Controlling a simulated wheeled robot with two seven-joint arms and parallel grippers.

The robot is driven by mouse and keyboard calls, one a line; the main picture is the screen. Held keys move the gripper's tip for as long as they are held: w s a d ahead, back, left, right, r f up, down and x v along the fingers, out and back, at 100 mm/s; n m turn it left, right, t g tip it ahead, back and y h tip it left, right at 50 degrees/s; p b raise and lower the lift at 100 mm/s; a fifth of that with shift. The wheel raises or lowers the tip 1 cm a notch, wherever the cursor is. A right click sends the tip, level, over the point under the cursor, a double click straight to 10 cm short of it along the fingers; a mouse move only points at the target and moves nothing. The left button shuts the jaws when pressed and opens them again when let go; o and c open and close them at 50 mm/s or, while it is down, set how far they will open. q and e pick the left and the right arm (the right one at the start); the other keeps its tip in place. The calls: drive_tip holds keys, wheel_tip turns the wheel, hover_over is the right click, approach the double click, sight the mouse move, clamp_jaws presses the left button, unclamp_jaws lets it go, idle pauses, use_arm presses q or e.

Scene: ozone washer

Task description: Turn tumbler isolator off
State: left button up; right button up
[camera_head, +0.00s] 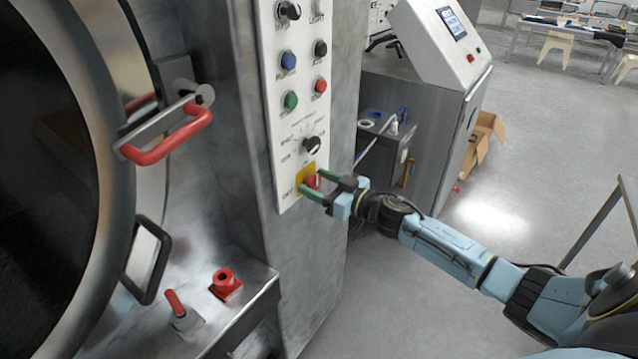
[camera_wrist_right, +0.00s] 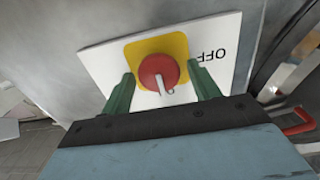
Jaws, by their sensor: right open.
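The isolator's red rotary knob (camera_head: 311,181) sits on a yellow plate (camera_head: 304,187) at the bottom of the white control panel (camera_head: 283,150). In the right wrist view the red knob (camera_wrist_right: 158,72) sits on its yellow square (camera_wrist_right: 141,50), with a pale handle ridge pointing down in the picture. The word OFF (camera_wrist_right: 211,55) is printed upside down beside it. My right gripper (camera_head: 306,184) is open, its green fingers on either side of the knob. I cannot tell whether they touch it. My left gripper is not in view.
Above the knob are a black rotary selector (camera_head: 312,145) and several coloured buttons. A red door handle (camera_head: 168,136) juts out at the left. A red-handled lever (camera_head: 177,304) and a red fitting (camera_head: 225,283) stand on the lower ledge. The floor (camera_head: 430,290) right of the panel is open.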

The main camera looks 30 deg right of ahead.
drive_tip(key=c, duration=0.9)
drive_tip(key=shift+n, duration=1.4)
drive_tip(key=n, duration=0.3)
drive_tip(key=shift+a+n, duration=0.1)
drive_tip(key=shift+n, duration=0.2)
drive_tip(key=n, duration=0.5)
drive_tip(key=shift+s+f+n, duration=0.1)
drive_tip(key=shift+f+n, duration=0.05)
drive_tip(key=shift+n, duration=0.15)
drive_tip(key=n+b, duration=0.2)
drive_tip(key=n, duration=0.4)
drive_tip(key=shift+a+f, duration=0.1)
